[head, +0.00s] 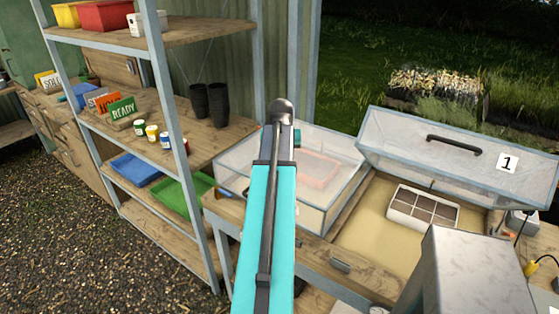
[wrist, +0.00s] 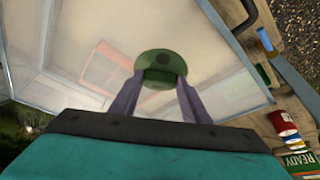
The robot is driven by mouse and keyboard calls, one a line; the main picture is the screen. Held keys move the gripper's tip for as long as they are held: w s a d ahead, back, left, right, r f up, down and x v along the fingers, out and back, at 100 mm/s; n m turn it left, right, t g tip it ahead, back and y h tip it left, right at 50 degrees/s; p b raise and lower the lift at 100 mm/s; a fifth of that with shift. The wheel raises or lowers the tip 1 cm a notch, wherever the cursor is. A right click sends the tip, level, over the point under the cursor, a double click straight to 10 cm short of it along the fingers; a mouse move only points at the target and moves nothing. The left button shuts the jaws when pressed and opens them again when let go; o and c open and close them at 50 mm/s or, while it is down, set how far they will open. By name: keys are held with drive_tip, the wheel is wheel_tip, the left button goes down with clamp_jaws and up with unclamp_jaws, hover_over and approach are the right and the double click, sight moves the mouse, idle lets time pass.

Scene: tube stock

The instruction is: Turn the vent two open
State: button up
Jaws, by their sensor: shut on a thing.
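The vent (wrist: 155,60) is a round green knob with a dark spot, on the clear lid of a box in the wrist view. My gripper (wrist: 160,88) is shut on it, a finger at each side. How far the vent is turned I cannot tell. In the head view the clear-lidded box (head: 335,160) stands at centre, and my teal arm hides the vent and the fingertips. No number shows on this box.
Right of it is a bed with a raised clear lid (head: 440,160) marked 1, with a black handle (head: 453,145) and a white cell tray (head: 423,209) inside. A metal shelf (head: 185,130) with pots, signs and trays stands close on the left. Grey box (head: 470,275) front right.

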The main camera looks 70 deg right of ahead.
drive_tip(key=n, duration=0.1)
drive_tip(key=n+t, duration=0.1)
drive_tip(key=n, duration=0.1)
drive_tip(key=n+t+y, duration=0.1)
drive_tip(key=n, duration=0.1)
drive_tip(key=shift+d, duration=0.35)
drive_tip(key=n+y, duration=0.1)
drive_tip(key=n, duration=0.2)
drive_tip(key=shift+d+n+t, duration=0.1)
drive_tip(key=shift+n+t, duration=0.2)
drive_tip(key=shift+n+y+b, duration=0.45)
drive_tip(key=shift+n+y, duration=0.05)
drive_tip(key=shift+n, duration=0.9)
drive_tip(key=o, duration=1)
drive_tip(key=shift+w, duration=0.1)
drive_tip(key=shift+o, duration=0.2)
drive_tip(key=shift+s, duration=0.2)
